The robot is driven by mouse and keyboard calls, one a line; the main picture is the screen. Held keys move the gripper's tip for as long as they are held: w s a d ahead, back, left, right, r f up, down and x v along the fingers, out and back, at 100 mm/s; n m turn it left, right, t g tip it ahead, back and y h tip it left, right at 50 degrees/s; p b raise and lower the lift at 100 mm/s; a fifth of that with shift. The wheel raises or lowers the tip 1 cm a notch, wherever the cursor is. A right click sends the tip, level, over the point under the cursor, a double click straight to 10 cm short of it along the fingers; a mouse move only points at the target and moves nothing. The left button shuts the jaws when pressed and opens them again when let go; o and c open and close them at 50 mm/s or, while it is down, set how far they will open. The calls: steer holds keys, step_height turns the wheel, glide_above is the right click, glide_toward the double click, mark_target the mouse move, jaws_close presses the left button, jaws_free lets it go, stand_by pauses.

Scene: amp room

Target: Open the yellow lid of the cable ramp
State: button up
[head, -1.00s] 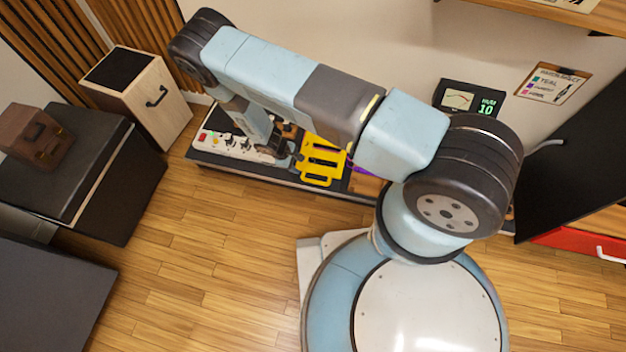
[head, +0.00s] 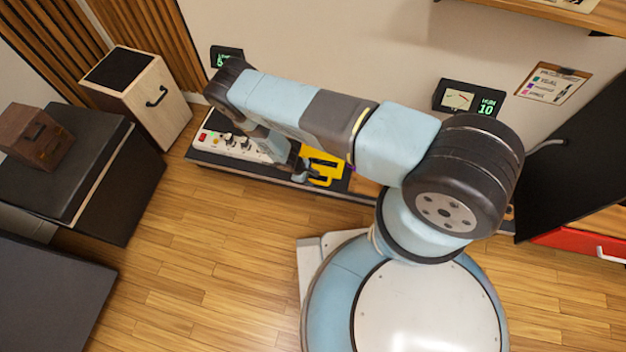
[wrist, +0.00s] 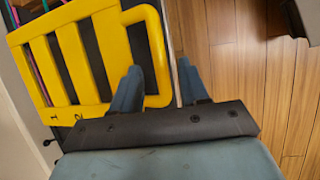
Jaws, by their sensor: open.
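The yellow lid (head: 325,158) is a slotted panel with a loop handle, seen partly behind my arm in the head view. In the wrist view the lid (wrist: 72,65) fills the upper left, marked 1 and 2, and seems to lie flat. Its loop handle (wrist: 155,40) sticks out to the right. My gripper (wrist: 160,88) is open, with one finger over the loop's opening and the other outside its outer bar. The bar shows between the fingers; I cannot tell their depth or any contact. In the head view my gripper (head: 303,170) is at the lid's near left part.
The dark low platform holds a white panel with knobs (head: 225,140) left of the lid. Coloured cables (wrist: 25,60) show beside the lid. A wooden cabinet (head: 165,115) and dark boxes stand at left. The wooden floor (head: 220,240) in front is clear.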

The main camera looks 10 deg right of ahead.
steer(key=shift+x, duration=1.25)
jaws_close()
